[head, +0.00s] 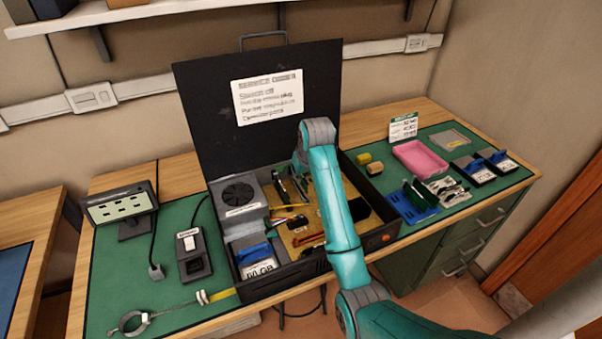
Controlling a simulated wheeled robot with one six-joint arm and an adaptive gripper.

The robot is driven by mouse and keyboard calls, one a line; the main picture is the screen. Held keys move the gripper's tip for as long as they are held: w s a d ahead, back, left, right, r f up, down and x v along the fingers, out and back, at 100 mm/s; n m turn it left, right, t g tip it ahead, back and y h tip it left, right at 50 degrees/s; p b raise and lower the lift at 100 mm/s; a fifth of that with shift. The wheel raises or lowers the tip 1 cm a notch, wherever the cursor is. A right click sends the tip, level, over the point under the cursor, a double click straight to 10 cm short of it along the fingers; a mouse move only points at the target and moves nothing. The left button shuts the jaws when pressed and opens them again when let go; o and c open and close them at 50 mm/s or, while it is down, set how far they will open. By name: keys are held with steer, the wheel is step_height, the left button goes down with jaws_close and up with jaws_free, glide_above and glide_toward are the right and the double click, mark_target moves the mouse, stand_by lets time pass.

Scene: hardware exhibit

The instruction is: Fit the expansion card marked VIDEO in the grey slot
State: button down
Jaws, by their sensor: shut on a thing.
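The open black computer case (262,292) stands on the green mat. A tan circuit board (303,236) lies in its right half, with several slots, some dark, orange or yellow; I cannot make out which is the grey slot. My teal arm reaches over the case and covers part of the board. My gripper is hidden behind the arm. A blue rack (404,209) with a dark green card-like piece (418,194) stands right of the case. Beside it lies a pale tray with dark pieces (447,189). I cannot read the word VIDEO on anything.
The raised lid (205,124) stands behind the case. A display (119,205), a switch box (192,255) and a wrist strap (134,322) are at left.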

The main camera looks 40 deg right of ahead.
mark_target(301, 185)
steer(key=shift+f, duration=1.7)
stand_by(2.0)
stand_by(0.5)
steer(key=c, duration=1.2)
jaws_free()
steer(key=o, duration=0.3)
steer(key=shift+r, duration=0.7)
steer(key=shift+r, duration=2.95)
